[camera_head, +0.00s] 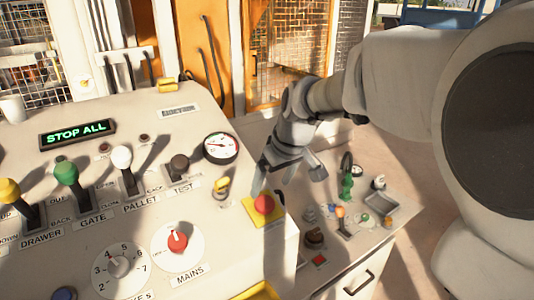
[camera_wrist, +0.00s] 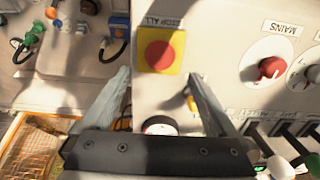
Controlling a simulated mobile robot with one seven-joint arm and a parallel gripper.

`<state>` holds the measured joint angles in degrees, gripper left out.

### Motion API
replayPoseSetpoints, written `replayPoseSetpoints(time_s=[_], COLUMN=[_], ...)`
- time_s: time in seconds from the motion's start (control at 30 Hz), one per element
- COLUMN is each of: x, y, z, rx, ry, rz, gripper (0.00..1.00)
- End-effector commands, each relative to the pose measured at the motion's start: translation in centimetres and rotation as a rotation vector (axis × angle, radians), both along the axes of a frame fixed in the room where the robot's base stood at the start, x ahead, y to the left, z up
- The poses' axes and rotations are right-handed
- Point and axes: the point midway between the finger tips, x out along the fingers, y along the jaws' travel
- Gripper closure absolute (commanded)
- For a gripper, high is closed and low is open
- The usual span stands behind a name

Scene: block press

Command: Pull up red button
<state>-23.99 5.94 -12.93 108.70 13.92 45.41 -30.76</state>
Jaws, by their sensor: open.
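The red button (camera_head: 263,205) is a round mushroom head on a square yellow plate (camera_head: 273,220) at the right edge of the sloped control panel. In the wrist view the red button (camera_wrist: 160,55) lies just beyond my fingertips, roughly centred between them. My gripper (camera_head: 289,184) is open and empty, above and behind the button in the head view. In the wrist view my gripper (camera_wrist: 159,75) has its two fingers spread wide, apart from the button. Whether the button is pressed in or out cannot be told.
The panel carries a lit "STOP ALL" display (camera_head: 77,134), a red MAINS knob (camera_head: 177,241), a small yellow-topped switch (camera_head: 221,186), a gauge (camera_head: 220,148) and several levers. A lower side bench (camera_head: 345,260) at right holds small items, including a green one (camera_head: 346,187).

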Motion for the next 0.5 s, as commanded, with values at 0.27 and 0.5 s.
replayPoseSetpoints(time_s=[0.27,0.5], x=[1.6,2.2], y=[1.0,1.4], z=[-4.8,-6.4], rx=[-0.001,-0.001], ry=[0.003,0.001], rz=[-0.002,-0.001], gripper=[0.07,0.07])
